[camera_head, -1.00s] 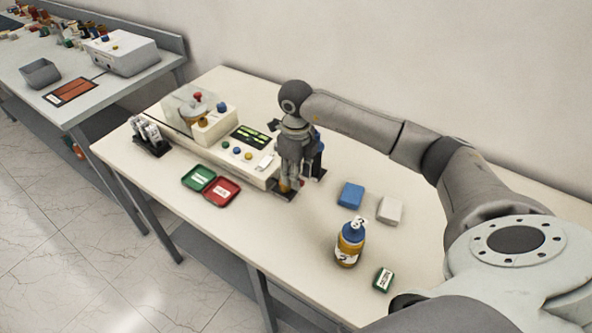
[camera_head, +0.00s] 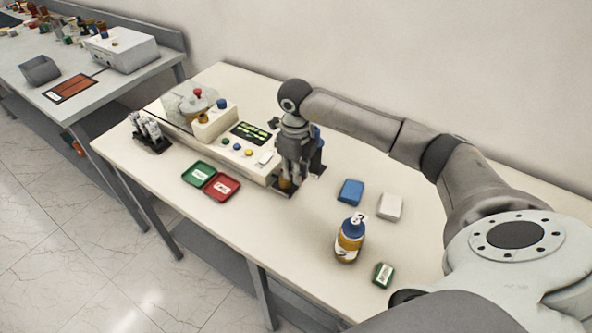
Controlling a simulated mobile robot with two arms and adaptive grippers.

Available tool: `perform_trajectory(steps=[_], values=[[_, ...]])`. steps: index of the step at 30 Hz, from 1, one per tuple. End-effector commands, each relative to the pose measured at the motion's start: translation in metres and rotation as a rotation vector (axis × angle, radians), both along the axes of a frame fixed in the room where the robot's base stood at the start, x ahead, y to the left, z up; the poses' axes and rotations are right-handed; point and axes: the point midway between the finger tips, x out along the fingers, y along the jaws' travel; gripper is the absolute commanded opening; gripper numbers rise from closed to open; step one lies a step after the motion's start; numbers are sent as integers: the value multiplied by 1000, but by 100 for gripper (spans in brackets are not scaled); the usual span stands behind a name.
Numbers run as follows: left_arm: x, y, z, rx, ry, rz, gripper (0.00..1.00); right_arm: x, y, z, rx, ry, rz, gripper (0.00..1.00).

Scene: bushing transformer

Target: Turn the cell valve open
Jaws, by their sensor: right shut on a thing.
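My right gripper (camera_head: 291,180) points down at the right end of the white test device (camera_head: 258,172), over a small dark stand (camera_head: 285,192). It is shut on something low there. My left gripper is not in view.
Green (camera_head: 199,173) and red (camera_head: 222,187) trays lie in front of the device. A black rack (camera_head: 150,134) stands left.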

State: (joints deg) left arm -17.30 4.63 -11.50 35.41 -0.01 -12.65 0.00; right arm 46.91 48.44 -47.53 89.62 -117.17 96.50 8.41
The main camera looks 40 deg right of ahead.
Motion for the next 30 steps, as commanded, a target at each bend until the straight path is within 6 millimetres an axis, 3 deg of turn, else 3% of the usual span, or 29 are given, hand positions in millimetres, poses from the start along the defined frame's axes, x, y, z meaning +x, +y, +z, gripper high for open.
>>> perform_trajectory(steps=[8,30], values=[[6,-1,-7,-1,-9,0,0,-1,5,-1,-1,-1,-153,0],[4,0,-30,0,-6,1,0,3,30,0,1,-3,-847,0]])
